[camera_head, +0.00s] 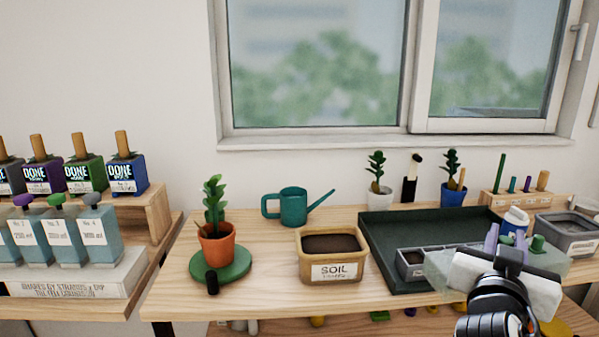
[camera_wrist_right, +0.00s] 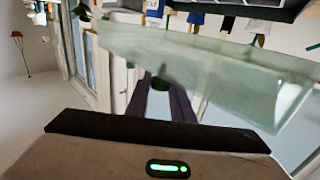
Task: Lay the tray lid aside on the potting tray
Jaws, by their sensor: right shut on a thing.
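The tray lid (camera_head: 438,274) is a pale, see-through greenish cover. My right gripper (camera_head: 506,243) is shut on it at the front right, with lid showing on both sides of the gripper. In the right wrist view the lid (camera_wrist_right: 215,72) spans the picture above my purple-grey fingers (camera_wrist_right: 163,95). The dark green potting tray (camera_head: 385,228) lies on the wooden bench, with much of its floor bare. A grey seed tray (camera_head: 408,262) with cells of soil stands in its front part, partly hidden by the lid and gripper. My left gripper is not in view.
A soil tub (camera_head: 331,272) stands just left of the potting tray. Farther left are a teal watering can (camera_head: 292,206) and a potted plant (camera_head: 216,243) on a green saucer. Small pots (camera_head: 379,201) stand behind the tray. A grey bin (camera_head: 570,235) is at the right.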

